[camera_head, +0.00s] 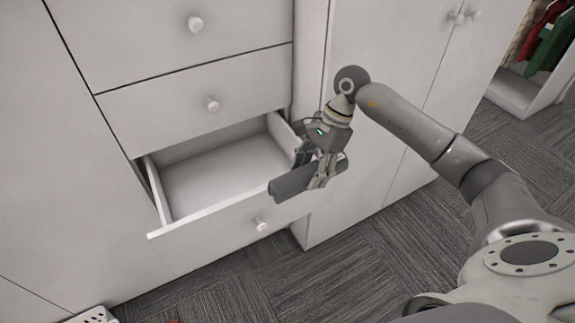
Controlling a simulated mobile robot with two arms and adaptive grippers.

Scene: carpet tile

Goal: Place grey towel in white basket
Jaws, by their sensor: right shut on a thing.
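The grey towel (293,183) is a dark grey folded bundle at the right front corner of an open drawer. My right gripper (320,178) is shut on it and holds it by its right part, at about the height of the drawer's front edge. I cannot tell whether the towel touches the drawer. A white perforated thing, likely the white basket (93,315), shows only its top corner at the bottom left edge of the view. My left gripper is not in view.
The open drawer (215,180) is empty and sticks out from the white cabinet (190,80). Closed drawers are above it and closed doors (400,60) to its right. Hanging clothes (550,40) show at the top right.

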